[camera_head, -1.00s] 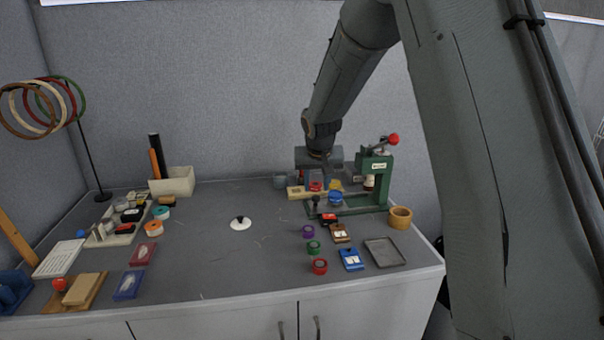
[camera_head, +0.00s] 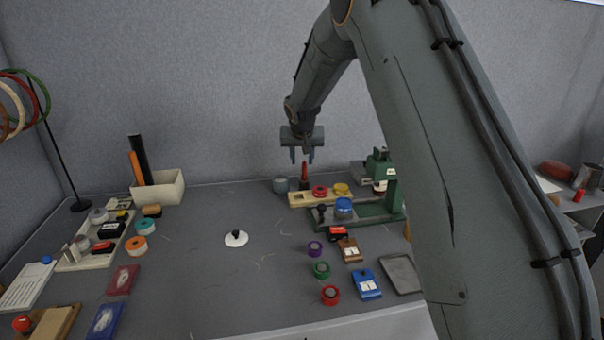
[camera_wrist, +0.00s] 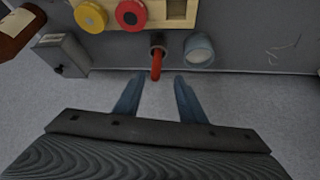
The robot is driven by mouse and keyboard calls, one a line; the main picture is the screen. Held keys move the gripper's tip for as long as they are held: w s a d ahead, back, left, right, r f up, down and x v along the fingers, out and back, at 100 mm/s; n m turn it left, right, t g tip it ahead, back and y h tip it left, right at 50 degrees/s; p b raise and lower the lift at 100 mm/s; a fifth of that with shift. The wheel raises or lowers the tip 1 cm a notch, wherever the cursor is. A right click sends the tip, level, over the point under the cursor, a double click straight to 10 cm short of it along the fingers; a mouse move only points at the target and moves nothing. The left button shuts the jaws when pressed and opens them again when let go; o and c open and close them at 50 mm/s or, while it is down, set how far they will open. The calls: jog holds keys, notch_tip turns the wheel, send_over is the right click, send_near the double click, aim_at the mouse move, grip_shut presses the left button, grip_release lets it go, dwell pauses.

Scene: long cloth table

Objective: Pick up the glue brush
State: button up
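The glue brush appears to be the red-handled tool (camera_head: 304,172) standing upright in a small dark holder near the table's back edge. In the wrist view its red handle (camera_wrist: 157,64) points toward me. My gripper (camera_head: 302,157) is open and empty, pointing down just above the handle. In the wrist view the handle's end lies near the gap between the fingertips (camera_wrist: 158,82), about centred, with no contact visible. The brush's lower end is hidden in the holder.
A grey jar (camera_head: 280,185) stands close beside the holder. A wooden rack (camera_head: 299,200) with red and yellow round pieces is just in front. A green press (camera_head: 384,168) stands to the right. The table's middle left is mostly clear around a white knobbed disc (camera_head: 236,239).

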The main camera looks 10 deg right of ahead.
aim_at(304, 166)
jog(key=shift+d+p+x, duration=0.15)
jog(key=shift+p+x, duration=0.1)
jog(key=shift+x, duration=0.5)
jog(key=shift+d+p+x, duration=0.15)
jog(key=shift+p+x, duration=0.05)
jog(key=shift+x, duration=0.55)
jog(key=shift+s+p+x, duration=0.2)
jog(key=shift+p+x, duration=0.5)
jog(key=shift+x, duration=1.35)
jog(key=shift+d+f, duration=0.1)
jog(key=shift+c, duration=0.2)
grip_shut()
